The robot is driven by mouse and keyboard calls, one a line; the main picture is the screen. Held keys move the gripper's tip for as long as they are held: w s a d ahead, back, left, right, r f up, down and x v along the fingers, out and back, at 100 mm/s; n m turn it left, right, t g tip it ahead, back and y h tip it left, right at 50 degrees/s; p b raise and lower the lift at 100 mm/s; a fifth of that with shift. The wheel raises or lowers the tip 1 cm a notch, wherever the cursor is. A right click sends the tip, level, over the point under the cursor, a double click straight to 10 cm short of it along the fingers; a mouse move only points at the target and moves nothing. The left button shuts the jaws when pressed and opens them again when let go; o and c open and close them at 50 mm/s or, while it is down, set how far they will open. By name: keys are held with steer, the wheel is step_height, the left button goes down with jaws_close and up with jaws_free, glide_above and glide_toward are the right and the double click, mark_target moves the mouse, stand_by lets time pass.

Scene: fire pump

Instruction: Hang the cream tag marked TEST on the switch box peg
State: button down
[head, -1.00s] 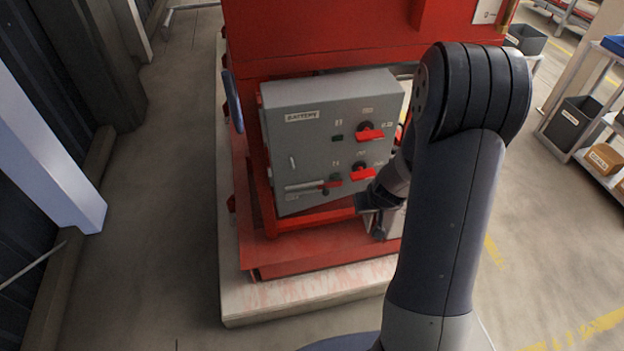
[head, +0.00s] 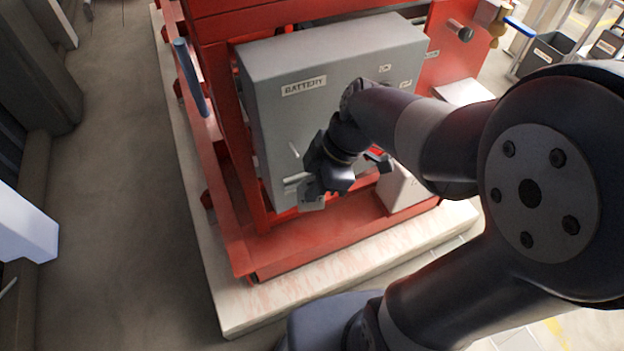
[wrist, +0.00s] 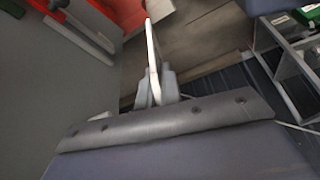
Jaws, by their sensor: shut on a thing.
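The grey switch box (head: 262,130), labelled BATTERY, is mounted on the red frame. A small pale upright piece and a pale bar show on its front, left of my gripper; I cannot tell whether either is the peg. My gripper (head: 318,190) is in front of the box's lower front and shut on a thin pale tag (head: 312,204). In the wrist view, the tag (wrist: 153,58) is nearly edge-on between the fingers (wrist: 155,88), so its TEST marking cannot be read. The box face (wrist: 45,95) fills the left there, apart from the tag.
The red frame (head: 290,238) stands on a pale plinth (head: 290,295). A blue-grey upright handle (head: 190,78) is left of the box. A light grey box (head: 405,190) sits at its lower right. Open floor (head: 125,200) lies to the left.

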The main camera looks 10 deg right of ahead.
steer(key=w, duration=0.2)
steer(key=w+a, duration=0.1)
steer(key=w, duration=0.1)
steer(key=w+a+p, duration=0.1)
steer(key=w, duration=0.2)
steer(key=shift+w+f, duration=0.1)
steer(key=shift+f, duration=0.1)
stand_by(0.7)
steer(key=shift+w, duration=0.25)
stand_by(0.5)
steer(key=c, duration=1.7)
jaws_free()
steer(key=shift+c, duration=0.2)
steer(key=shift+o, duration=0.2)
steer(key=shift+r, duration=0.2)
steer(key=shift+o, duration=0.8)
steer(key=v, duration=0.9)
steer(key=shift+s+d+r+g, duration=0.25)
steer(key=shift+s+r+g, duration=0.05)
steer(key=shift+s, duration=0.1)
steer(key=shift+s+d+r, duration=0.25)
steer(key=shift+d+r, duration=0.05)
